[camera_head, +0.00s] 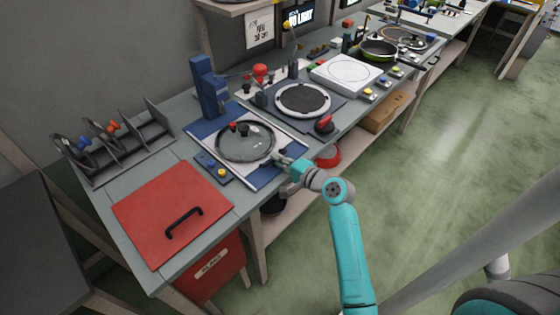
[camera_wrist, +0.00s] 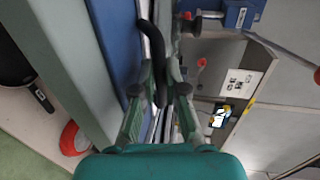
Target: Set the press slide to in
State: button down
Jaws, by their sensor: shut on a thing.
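The press has a tall blue column (camera_head: 204,86) at the back of a blue base. In front of the column the slide (camera_head: 262,177), a pale tray with a blue area, reaches toward the bench's front edge. A round pan with a glass lid (camera_head: 246,148) and dark and red knobs sits over it. My gripper (camera_head: 278,159) is at the slide's front right edge. In the wrist view my gripper (camera_wrist: 166,78) is shut on a black bar handle (camera_wrist: 152,42), beside the blue surface (camera_wrist: 118,35). The handle is mostly hidden in the head view.
A small button box (camera_head: 213,167) and a red panel with a black handle (camera_head: 172,212) lie left of the press. A lid rack (camera_head: 118,142) stands behind them. A round dark burner (camera_head: 302,99) with a red-topped knob (camera_head: 324,124) is to the right. Floor in front is open.

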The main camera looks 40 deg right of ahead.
aim_at(259, 147)
jog(key=x, duration=0.3)
jog(key=r+x, duration=0.1)
jog(key=x, duration=0.2)
jog(key=shift+w+r, duration=0.1)
jog(key=shift+w, duration=0.25)
jog(key=c, duration=1.5)
grip_release()
jog(key=shift+w, duration=0.1)
jog(key=v, duration=1.2)
